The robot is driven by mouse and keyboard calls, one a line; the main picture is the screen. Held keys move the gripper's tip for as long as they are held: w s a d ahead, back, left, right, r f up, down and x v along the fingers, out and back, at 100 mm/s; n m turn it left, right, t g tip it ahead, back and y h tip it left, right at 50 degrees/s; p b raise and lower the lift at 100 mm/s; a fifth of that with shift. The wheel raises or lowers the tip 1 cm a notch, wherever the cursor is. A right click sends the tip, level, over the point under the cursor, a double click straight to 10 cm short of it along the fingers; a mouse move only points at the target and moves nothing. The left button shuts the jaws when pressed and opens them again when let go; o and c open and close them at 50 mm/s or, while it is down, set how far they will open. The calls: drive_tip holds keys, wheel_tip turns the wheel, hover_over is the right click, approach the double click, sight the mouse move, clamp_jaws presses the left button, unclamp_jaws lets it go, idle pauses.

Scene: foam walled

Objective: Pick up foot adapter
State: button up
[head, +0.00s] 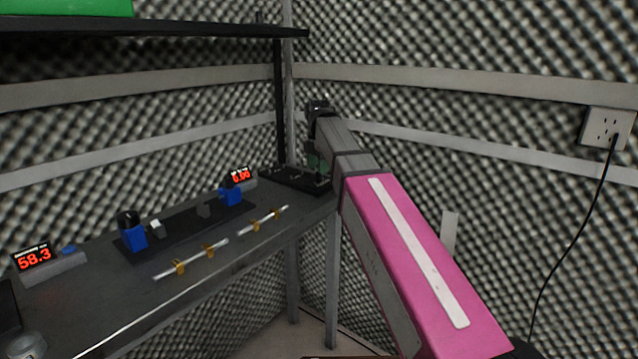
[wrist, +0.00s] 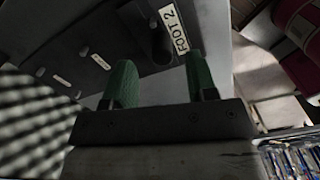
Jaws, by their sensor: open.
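A dark round peg-like piece (wrist: 157,42) stands on the dark board (wrist: 122,22) beside a white label reading "FOOT 2" (wrist: 174,28); it looks like a foot adapter. My gripper (wrist: 159,64) is open, its two green fingers apart. In the wrist view the dark piece shows beyond the gap between the fingertips, and nothing is held. In the head view my gripper (head: 316,158) hangs over the dark board (head: 288,180) at the bench's far right corner. My arm hides part of that board, and the piece cannot be made out there.
The bench (head: 110,295) carries a black rail with blue fixtures (head: 133,236), two silver rods with brass clamps (head: 192,260), and red displays (head: 33,257). A dark shelf (head: 150,27) hangs above. Foam walls close in behind the corner. A black cord (head: 569,238) hangs at right.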

sight(319, 181)
drive_tip(key=f, duration=0.3)
drive_tip(key=shift+d+f, duration=0.2)
drive_tip(key=shift+f, duration=0.15)
clamp_jaws()
drive_tip(key=shift+r, duration=0.2)
